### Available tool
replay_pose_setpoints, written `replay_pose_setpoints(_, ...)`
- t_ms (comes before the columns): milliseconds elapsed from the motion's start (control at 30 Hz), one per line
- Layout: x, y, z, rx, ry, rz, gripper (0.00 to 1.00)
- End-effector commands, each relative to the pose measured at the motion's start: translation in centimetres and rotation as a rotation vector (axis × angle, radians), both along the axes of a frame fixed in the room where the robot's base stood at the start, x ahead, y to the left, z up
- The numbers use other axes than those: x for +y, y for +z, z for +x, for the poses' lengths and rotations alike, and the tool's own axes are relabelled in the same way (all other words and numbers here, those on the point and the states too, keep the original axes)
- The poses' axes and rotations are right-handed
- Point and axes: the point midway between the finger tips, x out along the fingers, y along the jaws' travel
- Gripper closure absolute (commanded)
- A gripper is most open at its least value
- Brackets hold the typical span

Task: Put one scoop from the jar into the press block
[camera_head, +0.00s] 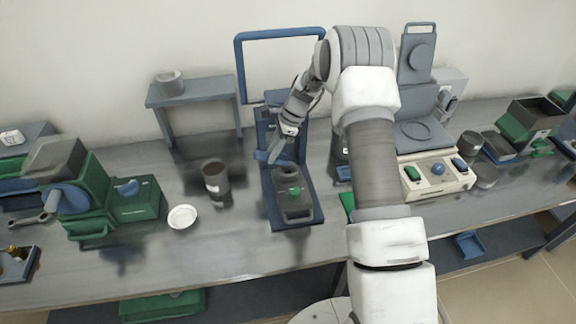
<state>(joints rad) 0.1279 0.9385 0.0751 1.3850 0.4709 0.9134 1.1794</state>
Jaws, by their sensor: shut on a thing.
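My gripper (291,126) is shut on a grey-blue scoop (275,151), whose end points down toward the back of the blue press. The scoop's contents cannot be made out. The press block (294,210) is a dark grey block with a green knob, on the blue base plate in front of and below my gripper. The gap between scoop and block is hard to judge. The jar (213,172), dark brown with a white label, stands open on the bench to the left of the press. Its inside is too dark to read.
A blue frame (240,70) rises behind the press. A white dish (182,217) lies left of the jar, near a green machine (88,200). A small grey stand (195,92) is at the back. A cream balance-like device (435,180) stands to the right, behind my arm.

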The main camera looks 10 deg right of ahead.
Motion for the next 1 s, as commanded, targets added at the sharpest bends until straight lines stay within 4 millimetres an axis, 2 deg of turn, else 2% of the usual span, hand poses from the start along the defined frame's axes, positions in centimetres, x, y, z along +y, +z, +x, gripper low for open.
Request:
replay_pose_setpoints(367, 0.3, -0.1, 0.0, 0.000, 0.001, -0.030, 1.00)
replay_pose_setpoints(700, 1.4, -1.3, -0.1, 0.001, 0.005, -0.265, 1.00)
replay_pose_setpoints(1000, 1.4, -1.6, 0.0, -0.001, -0.001, -0.310, 1.00)
